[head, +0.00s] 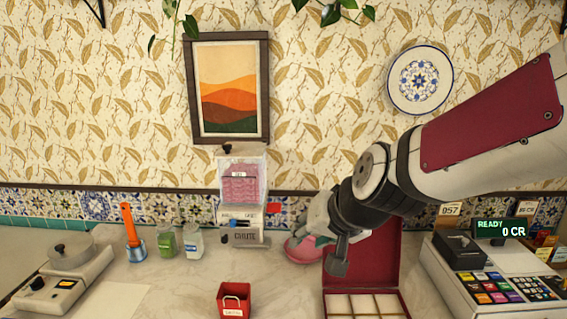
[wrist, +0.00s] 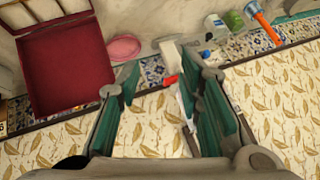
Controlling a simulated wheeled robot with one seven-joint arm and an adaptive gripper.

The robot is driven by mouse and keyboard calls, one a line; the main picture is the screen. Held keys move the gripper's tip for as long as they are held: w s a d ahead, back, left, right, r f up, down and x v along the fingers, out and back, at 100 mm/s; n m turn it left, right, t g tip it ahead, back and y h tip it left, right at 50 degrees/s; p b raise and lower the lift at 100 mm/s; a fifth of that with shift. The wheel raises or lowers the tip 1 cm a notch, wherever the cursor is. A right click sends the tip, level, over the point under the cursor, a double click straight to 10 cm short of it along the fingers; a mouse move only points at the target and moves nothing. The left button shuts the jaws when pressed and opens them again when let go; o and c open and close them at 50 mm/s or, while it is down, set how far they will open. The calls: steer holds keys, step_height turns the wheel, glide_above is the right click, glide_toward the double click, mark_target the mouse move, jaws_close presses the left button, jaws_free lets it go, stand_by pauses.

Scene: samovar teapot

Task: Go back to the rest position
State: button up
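My gripper (head: 325,230) hangs at the end of my arm, which reaches in from the right in the head view. It is in front of the wall, above the back of the counter, near the open red box (head: 385,270) and the pink dish (head: 303,250). In the wrist view my gripper (wrist: 157,78) has its two green-padded fingers spread apart. Nothing is held between them; wallpaper and tiles show through the gap. My arm hides part of the box lid and the tiles in the head view.
A dispenser (head: 243,190) with pink cubes stands left of my gripper. A cash register (head: 495,285) is right.

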steer(key=s+d+r+g+h, duration=0.1)
steer(key=s+d+r, duration=0.1)
steer(key=s+d, duration=0.5)
steer(key=s+d+r+n+g+h, duration=0.1)
steer(key=s+d+h, duration=0.1)
steer(key=s+d, duration=0.5)
steer(key=s, duration=0.6)
steer(key=shift+r+h, duration=0.3)
steer(key=shift+r, duration=0.05)
